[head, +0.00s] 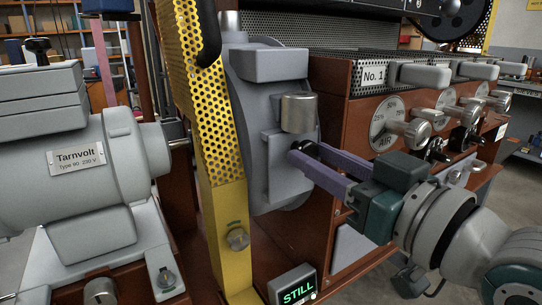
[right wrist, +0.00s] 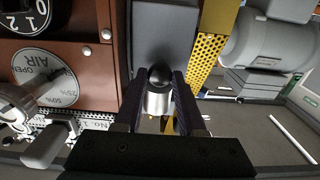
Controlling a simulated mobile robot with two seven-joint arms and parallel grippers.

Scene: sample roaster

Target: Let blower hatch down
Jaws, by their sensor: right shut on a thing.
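The grey blower housing (head: 268,85) stands in the middle of the head view, right of the yellow perforated guard. A grey hatch plate (head: 270,150) lies on its front, with a steel cylinder (head: 299,113) above my fingertips. My right gripper (head: 306,153) reaches in from the right, its purple fingers on either side of a black ball knob just under the cylinder. In the right wrist view the black knob (right wrist: 160,76) sits between the fingers of my right gripper (right wrist: 160,82), with the steel cylinder (right wrist: 158,103) beside it. The fingers partly hide the knob. My left gripper is not in view.
The yellow guard (head: 224,150) stands close left of the housing. A grey Tarnvolt motor (head: 70,140) fills the left. A brown panel with an AIR dial (head: 385,125) and several knobs stands right. A lit STILL display (head: 297,290) is below.

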